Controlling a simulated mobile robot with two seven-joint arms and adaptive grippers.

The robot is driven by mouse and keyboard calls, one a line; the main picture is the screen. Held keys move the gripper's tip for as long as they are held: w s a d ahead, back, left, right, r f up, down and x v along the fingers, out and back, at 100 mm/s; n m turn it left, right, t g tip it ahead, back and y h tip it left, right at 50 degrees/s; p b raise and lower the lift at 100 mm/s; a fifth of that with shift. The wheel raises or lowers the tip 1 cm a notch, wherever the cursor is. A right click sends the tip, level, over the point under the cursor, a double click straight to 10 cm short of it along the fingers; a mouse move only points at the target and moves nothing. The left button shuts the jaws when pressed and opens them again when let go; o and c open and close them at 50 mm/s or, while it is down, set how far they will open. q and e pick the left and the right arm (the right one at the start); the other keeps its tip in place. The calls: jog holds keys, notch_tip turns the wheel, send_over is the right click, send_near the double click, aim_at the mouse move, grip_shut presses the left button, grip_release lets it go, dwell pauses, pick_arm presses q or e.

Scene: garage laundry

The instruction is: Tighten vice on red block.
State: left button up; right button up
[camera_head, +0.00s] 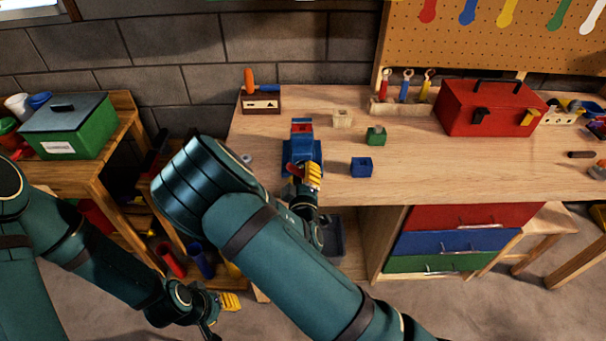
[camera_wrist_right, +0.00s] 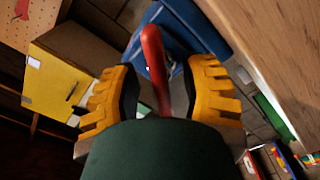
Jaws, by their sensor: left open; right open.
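The blue vice (camera_head: 302,150) stands at the front edge of the wooden workbench. The red block (camera_head: 301,126) shows at the top of the vice, at its jaws; whether the jaws touch it cannot be told. My right gripper (camera_head: 313,174) is at the front of the vice. In the right wrist view, its yellow fingers (camera_wrist_right: 160,100) are open on both sides of the red vice handle (camera_wrist_right: 153,62), with the blue vice body (camera_wrist_right: 195,30) behind. Contact with the handle is not clear. My left gripper (camera_head: 222,308) hangs low, left of the bench, open and empty.
A blue block (camera_head: 361,168), a green block (camera_head: 376,135) and a pale wooden block (camera_head: 342,118) sit right of the vice. A red toolbox (camera_head: 488,110) stands further right. Drawers (camera_head: 465,240) are below the bench. A green box (camera_head: 68,130) stands on the left table.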

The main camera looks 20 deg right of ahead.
grip_shut()
jog(key=shift+m+b, duration=0.4)
jog(key=shift+b, duration=0.05)
grip_release()
